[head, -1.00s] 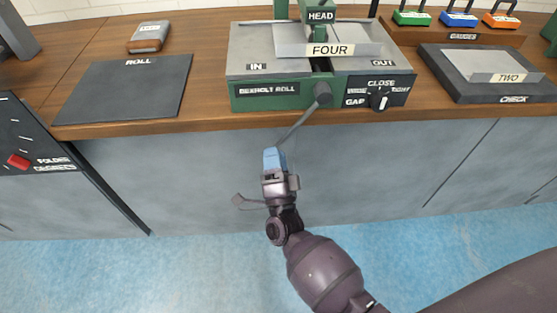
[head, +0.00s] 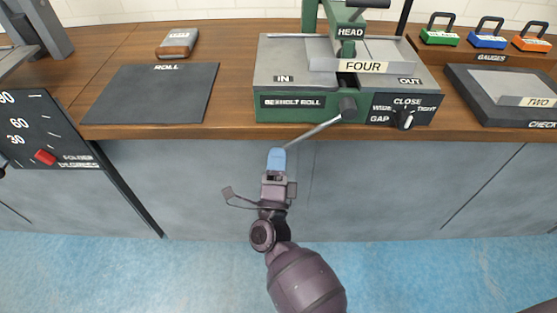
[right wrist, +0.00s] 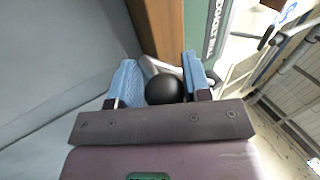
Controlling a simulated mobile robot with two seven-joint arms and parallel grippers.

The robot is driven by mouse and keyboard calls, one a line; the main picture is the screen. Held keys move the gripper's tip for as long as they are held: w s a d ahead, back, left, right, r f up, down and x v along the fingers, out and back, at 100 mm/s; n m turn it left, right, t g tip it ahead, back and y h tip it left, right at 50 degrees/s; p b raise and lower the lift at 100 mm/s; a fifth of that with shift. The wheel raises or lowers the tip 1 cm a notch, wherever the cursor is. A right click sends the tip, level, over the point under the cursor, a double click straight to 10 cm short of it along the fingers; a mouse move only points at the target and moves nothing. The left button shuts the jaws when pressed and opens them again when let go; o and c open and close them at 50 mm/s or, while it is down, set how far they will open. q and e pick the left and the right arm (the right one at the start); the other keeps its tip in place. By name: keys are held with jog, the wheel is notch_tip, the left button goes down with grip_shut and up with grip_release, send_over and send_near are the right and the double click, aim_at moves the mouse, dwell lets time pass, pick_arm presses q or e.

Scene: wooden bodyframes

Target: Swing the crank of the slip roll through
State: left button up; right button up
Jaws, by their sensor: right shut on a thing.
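The slip roll (head: 275,115) is a green machine on the wooden bench, labelled BEXHOLT ROLL, IN and OUT. Its crank (head: 318,130) is a grey rod that slopes down and left from a dark hub (head: 348,108) on the front face. My right gripper (head: 277,160) is at the crank's lower end, in front of the bench edge. In the right wrist view its blue fingers (right wrist: 160,82) are shut on the black crank knob (right wrist: 165,89), which the fingers hide in the head view. A grey sheet (head: 375,66) marked FOUR lies on the machine top. My left gripper is out of view.
A GAP dial (head: 403,119) is right of the hub. A dark ROLL mat (head: 150,95) lies left of the machine, and a CHECK block (head: 485,99) right of it. Coloured gauges (head: 488,38) stand behind. Space before the grey cabinet front (head: 390,185) is free.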

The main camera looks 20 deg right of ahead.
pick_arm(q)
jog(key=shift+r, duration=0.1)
pick_arm(e)
jog(key=shift+w+a+r, duration=0.1)
jog(key=shift+a+r, duration=0.15)
jog(key=shift+r, duration=0.45)
jog(key=o, duration=1.1)
jog(key=shift+r, duration=0.1)
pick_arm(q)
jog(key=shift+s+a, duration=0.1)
pick_arm(e)
jog(key=shift+f, duration=0.3)
